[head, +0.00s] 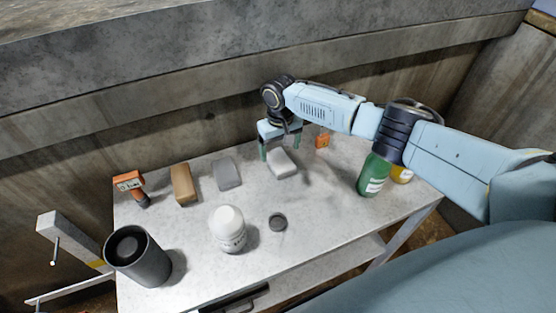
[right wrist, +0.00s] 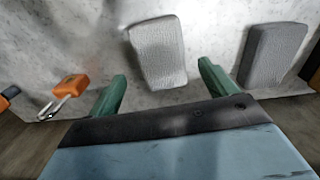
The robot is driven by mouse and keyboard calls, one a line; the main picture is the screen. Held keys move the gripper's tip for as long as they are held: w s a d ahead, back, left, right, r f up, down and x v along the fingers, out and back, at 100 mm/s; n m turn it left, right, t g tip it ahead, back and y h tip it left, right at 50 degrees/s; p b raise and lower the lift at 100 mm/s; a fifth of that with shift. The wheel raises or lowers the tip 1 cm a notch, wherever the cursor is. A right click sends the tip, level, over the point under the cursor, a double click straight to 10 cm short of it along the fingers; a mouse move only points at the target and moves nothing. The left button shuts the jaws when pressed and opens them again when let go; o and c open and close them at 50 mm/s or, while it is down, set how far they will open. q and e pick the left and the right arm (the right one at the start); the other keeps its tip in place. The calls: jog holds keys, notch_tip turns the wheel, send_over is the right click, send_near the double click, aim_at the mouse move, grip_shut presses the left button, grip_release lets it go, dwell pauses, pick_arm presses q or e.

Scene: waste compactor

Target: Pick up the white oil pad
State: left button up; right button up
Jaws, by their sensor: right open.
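The white oil pad (head: 283,163) lies on the table near its back edge, under my right gripper. It also shows in the right wrist view (right wrist: 158,52), flat on the table, ahead of and between the two green fingertips. My right gripper (head: 280,150) is open and empty, and it also shows in the right wrist view (right wrist: 160,85). I cannot tell whether its fingers touch the pad. A grey pad (head: 227,174) and a brown pad (head: 184,184) lie to the left of the white one. My left gripper is not in view.
On the table (head: 310,220) stand a white bottle (head: 228,229), a grey cylinder (head: 138,257), a small dark disc (head: 278,222), a green bottle (head: 374,176) and an orange meter (head: 129,184). An orange padlock (head: 322,140) lies right of my gripper. A concrete wall (head: 120,120) rises behind.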

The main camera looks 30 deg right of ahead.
aim_at(280, 160)
jog(key=f, duration=0.3)
jog(key=shift+s+a, duration=0.15)
jog(key=shift+s, duration=0.15)
jog(key=shift+w+f+b, duration=0.1)
jog(key=shift+f+b, duration=0.3)
jog(key=shift+f, duration=0.4)
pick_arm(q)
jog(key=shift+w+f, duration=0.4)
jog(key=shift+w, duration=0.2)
pick_arm(e)
jog(key=shift+r, duration=0.1)
jog(key=c, duration=1.1)
jog(key=shift+r, duration=0.4)
notch_tip(280, 160, up, 6)
jog(key=shift+f+p, duration=0.15)
jog(key=shift+p, duration=0.8)
jog(key=shift+s+r, duration=0.3)
jog(key=shift+s, duration=0.4)
pick_arm(q)
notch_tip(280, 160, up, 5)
jog(key=p, duration=0.3)
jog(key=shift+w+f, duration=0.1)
pick_arm(e)
jog(key=s, duration=1.2)
jog(key=s+a, duration=0.1)
jog(key=s, duration=0.5)
jog(key=shift+s+f, duration=0.1)
jog(key=shift+s, duration=0.15)
